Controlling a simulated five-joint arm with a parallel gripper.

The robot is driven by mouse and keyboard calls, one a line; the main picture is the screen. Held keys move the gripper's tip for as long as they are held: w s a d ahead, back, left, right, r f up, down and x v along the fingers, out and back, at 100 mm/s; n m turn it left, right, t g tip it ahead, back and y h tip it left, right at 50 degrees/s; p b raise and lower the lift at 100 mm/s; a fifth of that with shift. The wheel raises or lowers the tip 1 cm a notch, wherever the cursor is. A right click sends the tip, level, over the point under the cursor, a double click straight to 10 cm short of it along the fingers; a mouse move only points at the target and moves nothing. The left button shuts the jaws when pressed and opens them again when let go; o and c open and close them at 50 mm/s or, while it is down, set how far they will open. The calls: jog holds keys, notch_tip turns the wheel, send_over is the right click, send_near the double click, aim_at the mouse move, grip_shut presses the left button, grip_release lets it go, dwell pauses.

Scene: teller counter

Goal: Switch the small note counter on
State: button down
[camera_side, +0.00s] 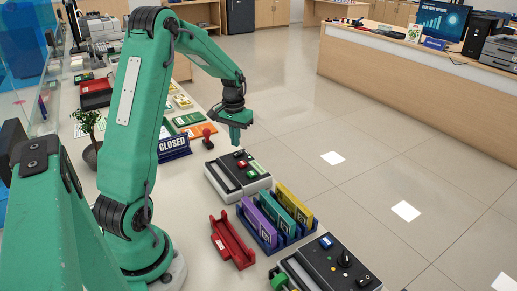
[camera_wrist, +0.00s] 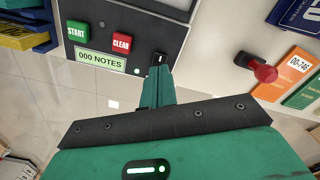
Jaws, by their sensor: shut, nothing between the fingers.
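The small note counter (camera_side: 238,178) is a grey and black box on the counter, below my gripper (camera_side: 235,144) in the side view. In the wrist view the note counter (camera_wrist: 150,35) has a green START button (camera_wrist: 77,31), a red CLEAR button (camera_wrist: 121,43) and a pale green display (camera_wrist: 101,60) reading "000 NOTES". A small pale light (camera_wrist: 137,71) shows by the display. A dark switch (camera_wrist: 159,59) sits at the panel's edge, partly behind my fingertips. My gripper (camera_wrist: 160,75) is shut and empty, its tip close to the switch; contact cannot be told.
A blue rack (camera_side: 265,238) with coloured folders, a red holder (camera_side: 232,243) and a dark control box (camera_side: 328,266) stand nearer the camera. A red-handled stamp (camera_side: 208,137) and a CLOSED sign (camera_side: 174,147) stand behind and left. The counter edge is just right.

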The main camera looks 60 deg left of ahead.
aim_at(236, 154)
notch_tip(236, 154, up, 4)
jog(key=shift+f, duration=0.1)
dwell(0.5)
jog(key=s+d+r+m+t, duration=0.35)
jog(key=d+r, duration=0.65)
jog(key=d, duration=0.6)
jog(key=s+d+r+m+t, duration=0.1)
jog(key=s+d+m+t, duration=0.1)
jog(key=s+d, duration=0.8)
jog(key=shift+s+d+r, duration=0.25)
jog(key=shift+s+r, duration=0.1)
jog(key=shift+s, duration=0.2)
